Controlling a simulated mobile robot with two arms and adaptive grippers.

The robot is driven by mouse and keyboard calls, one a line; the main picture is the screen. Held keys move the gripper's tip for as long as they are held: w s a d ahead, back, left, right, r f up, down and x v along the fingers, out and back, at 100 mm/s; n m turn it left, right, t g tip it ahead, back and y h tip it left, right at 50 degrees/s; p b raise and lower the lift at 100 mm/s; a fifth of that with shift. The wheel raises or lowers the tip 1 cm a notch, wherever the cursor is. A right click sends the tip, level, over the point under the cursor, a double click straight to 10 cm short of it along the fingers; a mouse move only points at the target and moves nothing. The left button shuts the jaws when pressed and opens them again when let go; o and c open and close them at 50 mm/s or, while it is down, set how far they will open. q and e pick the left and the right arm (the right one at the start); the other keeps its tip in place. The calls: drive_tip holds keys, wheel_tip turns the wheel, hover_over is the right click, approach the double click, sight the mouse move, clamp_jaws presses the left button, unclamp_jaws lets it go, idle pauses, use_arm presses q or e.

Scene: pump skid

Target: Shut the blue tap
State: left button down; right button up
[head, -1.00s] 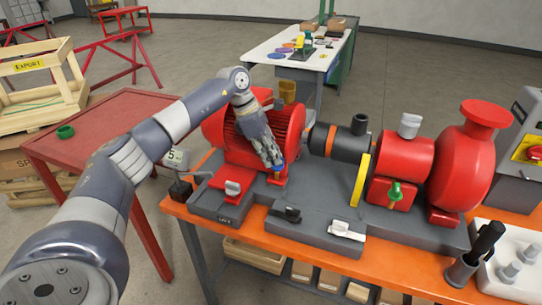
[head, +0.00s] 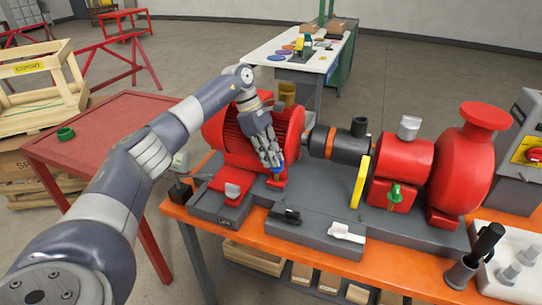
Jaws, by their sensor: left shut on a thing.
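The blue tap (head: 278,168) sits low on the front of the red motor, near its right end. Only a small bit of blue shows at my fingertips. My left gripper (head: 273,165) comes down from above and is shut on the blue tap, hiding most of its handle. Which way the handle points cannot be told. My right gripper is not in view.
The red motor (head: 226,134) stands behind the gripper. A red table (head: 100,135) is at left.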

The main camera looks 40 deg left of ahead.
use_arm(q)
drive_tip(key=shift+w+r, duration=0.1)
drive_tip(key=c, duration=1.6)
unclamp_jaws()
drive_tip(key=shift+s, duration=0.2)
drive_tip(key=v, duration=0.8)
